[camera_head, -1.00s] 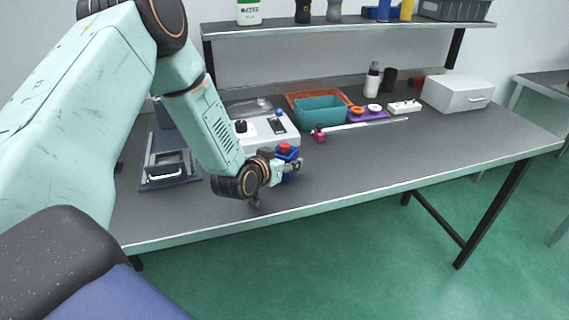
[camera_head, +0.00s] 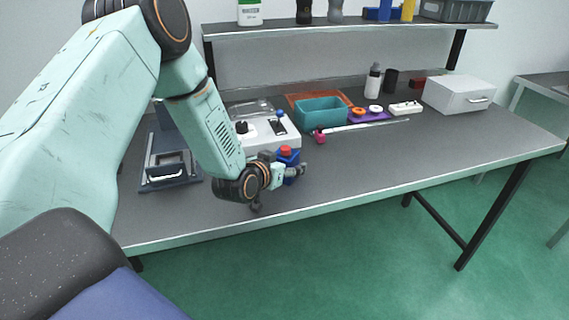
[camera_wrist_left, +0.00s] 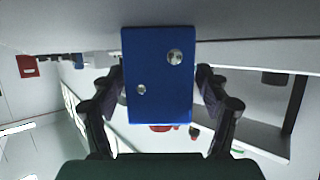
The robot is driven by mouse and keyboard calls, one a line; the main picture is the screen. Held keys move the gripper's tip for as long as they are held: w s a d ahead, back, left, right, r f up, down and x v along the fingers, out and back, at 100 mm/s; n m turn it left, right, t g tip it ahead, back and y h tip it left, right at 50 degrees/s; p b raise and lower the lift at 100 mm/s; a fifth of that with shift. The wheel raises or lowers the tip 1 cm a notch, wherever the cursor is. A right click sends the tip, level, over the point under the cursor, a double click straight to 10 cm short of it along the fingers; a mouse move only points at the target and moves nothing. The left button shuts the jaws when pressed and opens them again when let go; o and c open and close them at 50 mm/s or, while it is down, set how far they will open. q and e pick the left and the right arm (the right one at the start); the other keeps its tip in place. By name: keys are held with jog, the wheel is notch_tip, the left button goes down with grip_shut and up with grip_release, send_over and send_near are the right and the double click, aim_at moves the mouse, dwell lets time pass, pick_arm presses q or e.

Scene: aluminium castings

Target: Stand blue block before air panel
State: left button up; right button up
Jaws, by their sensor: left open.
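The blue block (camera_head: 290,158) stands upright near the front of the table, just in front of the white air panel (camera_head: 262,132), which has a dark knob. In the left wrist view the block (camera_wrist_left: 158,95) shows a flat face with two round holes. My left gripper (camera_head: 286,167) is open around the block, one finger on each side; the fingers also show in the wrist view (camera_wrist_left: 160,76). Whether they touch it I cannot tell. The block's lower part is partly hidden by the gripper. My right gripper is out of view.
A dark fixture with a light handle (camera_head: 165,172) stands left. A teal bin (camera_head: 321,111), a purple tray (camera_head: 368,116), a pink-ended rod (camera_head: 319,136) and a white drawer box (camera_head: 458,94) lie behind and right. The right front of the table is clear.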

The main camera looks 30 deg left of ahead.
pick_arm(q)
jog(key=shift+r, duration=0.15)
jog(key=shift+s+r, duration=0.15)
jog(key=shift+s, duration=0.1)
jog(key=p+v, duration=0.3)
jog(key=v, duration=0.6)
jog(key=shift+s+r, duration=0.15)
jog(key=shift+s, duration=0.2)
jog(key=shift+p+v, duration=0.4)
jog(key=shift+v, duration=0.5)
